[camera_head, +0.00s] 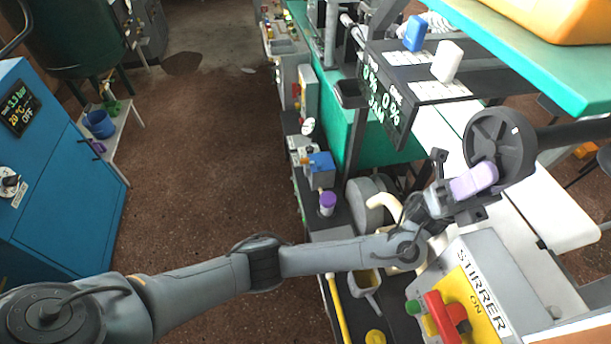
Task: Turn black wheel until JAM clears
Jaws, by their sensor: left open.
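The black wheel (502,145) stands upright at the right, on the end of a dark shaft that runs off to the right. My left gripper (462,187) is at the lower left edge of the wheel, with its jaws open. A lavender block (474,180) shows between the jaws and overlaps the wheel's rim; I cannot tell whether it belongs to the wheel or whether the jaws touch it. The dark display (386,106) left of the wheel shows 0 % twice and the word JAM in green. My right gripper is out of view.
A grey STIRRER box (490,250) with a red switch (447,315) stands just below my left gripper. Blue (414,33) and white (447,61) knobs sit above the display. A teal shelf edge (535,45) overhangs at the upper right. Open floor (200,190) lies to the left.

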